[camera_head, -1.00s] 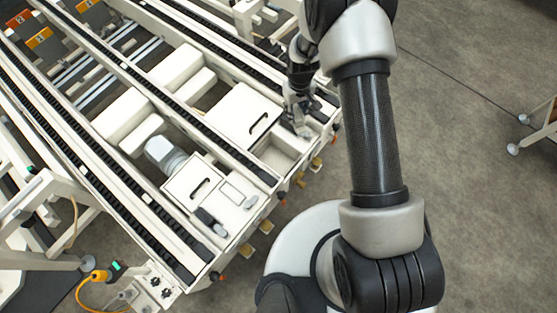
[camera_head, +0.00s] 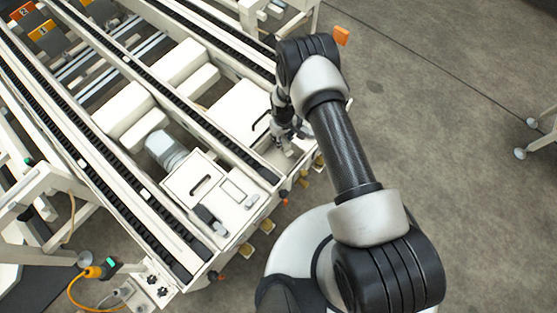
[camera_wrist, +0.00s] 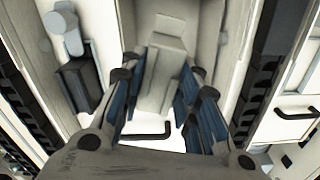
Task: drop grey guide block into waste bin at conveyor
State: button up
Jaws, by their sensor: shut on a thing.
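My gripper (camera_head: 290,140) is over the near right end of the conveyor. In the wrist view, its blue-padded fingers (camera_wrist: 160,100) are shut on a light grey block (camera_wrist: 164,68), the guide block. The block is held between the fingers, and its lower part is partly covered by them. An open, white-walled compartment (camera_head: 268,152) lies under and beside the gripper at the conveyor's end; it looks like the waste bin. Its walls also show behind the block in the wrist view (camera_wrist: 210,40). I cannot tell how high the block is above its floor.
A white lid with a black handle (camera_head: 242,108) borders the compartment. A second handled lid (camera_head: 193,181) and a grey motor (camera_head: 165,150) are nearer the left. Black chain tracks (camera_head: 215,120) run along the conveyor. Floor (camera_head: 430,130) is clear at right.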

jog(key=shift+f, duration=0.7)
jog(key=o, duration=1.2)
notch_tip(320, 180, up, 12)
jog(key=shift+r, duration=0.1)
